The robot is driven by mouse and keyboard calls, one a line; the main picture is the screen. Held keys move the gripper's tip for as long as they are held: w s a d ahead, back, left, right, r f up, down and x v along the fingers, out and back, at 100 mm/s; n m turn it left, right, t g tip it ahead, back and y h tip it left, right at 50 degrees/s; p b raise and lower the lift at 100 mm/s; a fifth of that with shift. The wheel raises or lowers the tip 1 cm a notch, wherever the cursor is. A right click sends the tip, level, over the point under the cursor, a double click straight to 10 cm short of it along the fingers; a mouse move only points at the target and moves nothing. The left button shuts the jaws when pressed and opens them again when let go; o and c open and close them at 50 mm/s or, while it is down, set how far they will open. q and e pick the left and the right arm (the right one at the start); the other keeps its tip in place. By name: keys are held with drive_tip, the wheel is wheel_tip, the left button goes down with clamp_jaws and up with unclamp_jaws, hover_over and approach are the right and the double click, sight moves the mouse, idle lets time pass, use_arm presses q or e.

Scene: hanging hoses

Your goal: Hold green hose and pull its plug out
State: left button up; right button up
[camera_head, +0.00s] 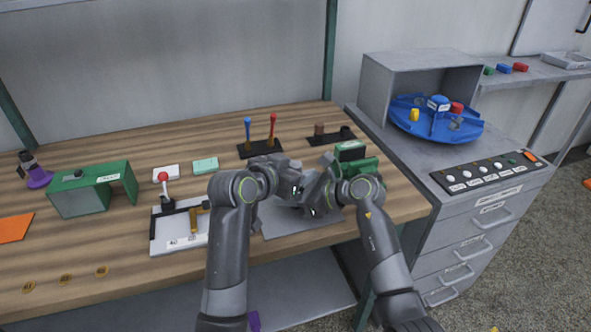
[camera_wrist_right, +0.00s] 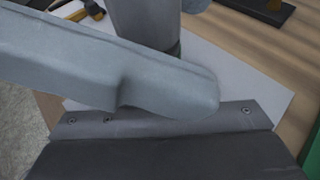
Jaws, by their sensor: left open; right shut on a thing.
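My left gripper (camera_head: 293,181) and my right gripper (camera_head: 319,193) are close together over a grey plate (camera_head: 292,221) near the table's front edge. The left gripper is open. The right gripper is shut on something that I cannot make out. No green hose and no plug can be told apart in either view; the grippers and arms cover much of this spot. In the right wrist view, large grey parts fill the picture over the pale plate (camera_wrist_right: 255,85), and the fingertips are not clear.
A green block with a dark face (camera_head: 352,152) stands right behind my right gripper. A white board with a red-knobbed lever (camera_head: 178,228) lies to the left. Two levers (camera_head: 260,148) stand behind. A grey cabinet (camera_head: 470,215) is beside the table on the right.

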sight(295, 164)
use_arm(q)
drive_tip(key=shift+c, duration=0.3)
drive_tip(key=c, duration=1)
drive_tip(key=shift+r, duration=0.75)
drive_tip(key=shift+r, duration=2.15)
drive_tip(key=shift+r, duration=0.15)
drive_tip(key=shift+r, duration=1.4)
